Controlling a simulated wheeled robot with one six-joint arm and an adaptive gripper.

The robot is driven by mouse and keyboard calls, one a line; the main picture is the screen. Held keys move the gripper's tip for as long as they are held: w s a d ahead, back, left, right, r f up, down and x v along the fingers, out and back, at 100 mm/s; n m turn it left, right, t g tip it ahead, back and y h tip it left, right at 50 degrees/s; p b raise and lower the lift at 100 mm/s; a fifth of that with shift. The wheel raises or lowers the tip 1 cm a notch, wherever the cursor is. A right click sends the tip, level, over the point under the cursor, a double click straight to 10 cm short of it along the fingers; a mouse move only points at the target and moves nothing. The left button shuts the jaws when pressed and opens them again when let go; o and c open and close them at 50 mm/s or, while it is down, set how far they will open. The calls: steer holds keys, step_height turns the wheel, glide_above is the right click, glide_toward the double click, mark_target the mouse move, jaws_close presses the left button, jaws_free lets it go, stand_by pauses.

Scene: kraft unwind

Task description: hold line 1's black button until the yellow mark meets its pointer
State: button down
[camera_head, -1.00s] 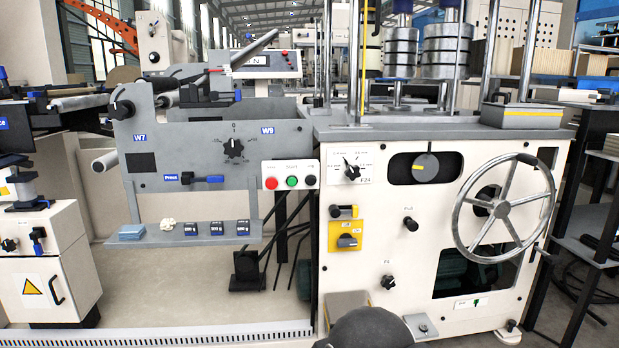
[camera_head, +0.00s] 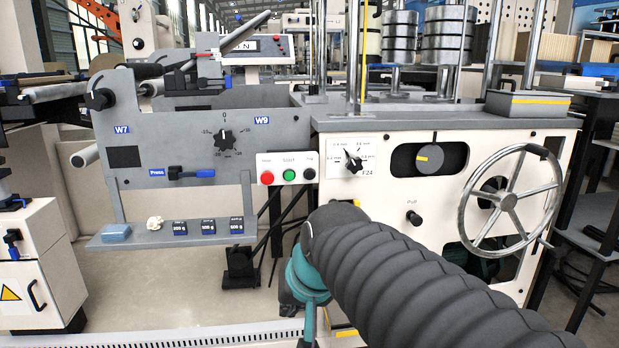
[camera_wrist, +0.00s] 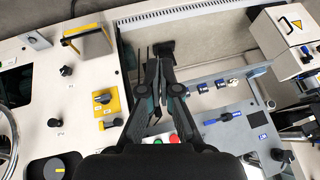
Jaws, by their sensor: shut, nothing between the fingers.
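Line 1's black button (camera_head: 309,173) sits at the right end of a white button plate, beside a green button (camera_head: 289,175) and a red button (camera_head: 267,177). The yellow mark (camera_head: 422,158) is on the left part of a grey disc (camera_head: 436,160) in a dark oval window, apart from the dark pointer line (camera_head: 434,137) at the top. My gripper (camera_wrist: 160,62) is shut and empty in the wrist view. The red (camera_wrist: 174,138) and green (camera_wrist: 158,141) buttons show below its fingers there; the black button is not clearly visible. In the head view my arm hides the gripper.
A large handwheel (camera_head: 500,198) stands out at the right of the cabinet. A shelf (camera_head: 170,236) with small dark blocks juts out left of the buttons. A selector dial (camera_head: 354,163) sits between the button plate and the window. Black cables hang below the plate.

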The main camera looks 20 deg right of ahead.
mark_target(312, 176)
steer(key=w+d+r+m+t, duration=0.1)
steer(key=w+d+r+m, duration=0.1)
steer(key=w+d, duration=0.3)
steer(key=w+d+r+m+t, duration=0.1)
steer(key=w+d+r+m, duration=0.2)
steer(key=w, duration=0.7)
steer(key=w+d+r+m+t+b, duration=0.1)
steer(key=w+d+r+m, duration=0.2)
steer(key=w+d+m, duration=0.2)
steer(key=w+d, duration=0.3)
steer(key=shift+w+d, duration=0.15)
steer(key=shift+d, duration=0.2)
steer(key=shift+w, duration=0.1)
steer(key=shift+w+d+p, duration=0.4)
steer(key=shift+w+p, duration=0.3)
steer(key=shift+w, duration=0.65)
steer(key=shift+w+d+p, duration=0.35)
steer(key=shift+w+p, duration=0.4)
steer(key=shift+w, duration=0.65)
steer(key=shift+w+d+p, duration=0.4)
steer(key=shift+w+p, duration=0.3)
steer(key=shift+w, duration=0.65)
steer(key=shift+w, duration=0.1)
steer(key=shift+w+d, duration=0.15)
steer(key=shift+w, duration=0.15)
steer(key=shift+w+d+p, duration=0.15)
steer(key=shift+w+p, duration=0.35)
